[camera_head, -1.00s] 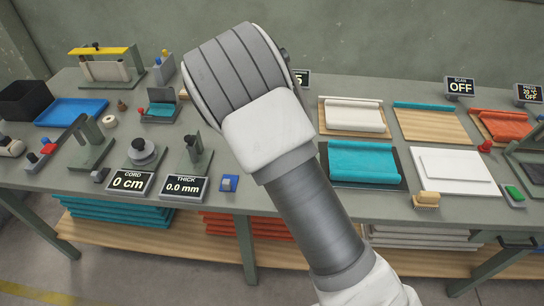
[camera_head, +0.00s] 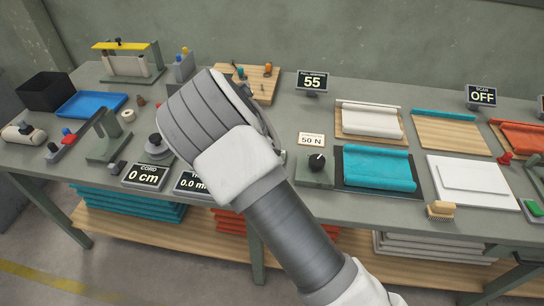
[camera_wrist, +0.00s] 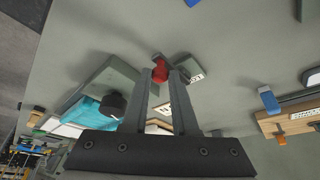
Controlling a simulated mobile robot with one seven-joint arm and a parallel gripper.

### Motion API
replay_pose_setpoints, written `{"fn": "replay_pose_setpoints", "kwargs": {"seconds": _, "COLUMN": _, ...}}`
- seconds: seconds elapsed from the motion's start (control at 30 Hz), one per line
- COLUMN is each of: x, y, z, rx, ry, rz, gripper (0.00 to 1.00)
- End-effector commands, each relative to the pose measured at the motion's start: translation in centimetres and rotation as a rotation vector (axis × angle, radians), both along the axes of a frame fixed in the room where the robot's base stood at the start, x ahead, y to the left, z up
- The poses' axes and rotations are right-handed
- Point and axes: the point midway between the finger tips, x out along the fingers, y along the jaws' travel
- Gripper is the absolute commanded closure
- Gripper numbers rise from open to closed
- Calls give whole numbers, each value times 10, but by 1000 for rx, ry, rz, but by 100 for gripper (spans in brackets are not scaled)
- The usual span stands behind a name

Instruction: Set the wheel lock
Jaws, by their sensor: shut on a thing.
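In the wrist view a small red knob (camera_wrist: 160,70) sits between the tips of my gripper (camera_wrist: 161,73). The gripper is shut on it. A grey block with a white label (camera_wrist: 195,76) lies just right of the knob; its lettering is too small to read surely. In the head view my arm and wrist hide the fingers, the red knob and the bench beneath them. No part that I can surely name as the wheel lock shows there.
A black dial (camera_head: 317,161) on a grey box stands right of my wrist, below a "50 N" card (camera_head: 311,140). A display reading 55 (camera_head: 312,81) stands behind. A teal roll (camera_head: 376,166) lies further right. A wooden board with pegs (camera_head: 246,82) stands behind my wrist.

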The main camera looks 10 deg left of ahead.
Motion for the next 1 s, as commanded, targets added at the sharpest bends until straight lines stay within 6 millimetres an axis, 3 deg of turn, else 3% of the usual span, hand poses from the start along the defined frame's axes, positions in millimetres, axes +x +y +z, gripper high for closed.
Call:
{"fn": "replay_pose_setpoints", "kwargs": {"seconds": 0.27, "x": 0, "y": 1, "z": 0, "rx": 1, "ry": -2, "rz": 0, "gripper": 100}}
{"fn": "replay_pose_setpoints", "kwargs": {"seconds": 0.3, "x": 0, "y": 1, "z": 0, "rx": 2, "ry": -2, "rz": 1, "gripper": 70}}
{"fn": "replay_pose_setpoints", "kwargs": {"seconds": 0.47, "x": 0, "y": 1, "z": 0, "rx": 1, "ry": -1, "rz": 1, "gripper": 43}}
{"fn": "replay_pose_setpoints", "kwargs": {"seconds": 0.8, "x": 0, "y": 1, "z": 3, "rx": 1, "ry": -1, "rz": 2, "gripper": 43}}
{"fn": "replay_pose_setpoints", "kwargs": {"seconds": 1.0, "x": -7, "y": 10, "z": 28, "rx": 3, "ry": -3, "rz": 5, "gripper": 43}}
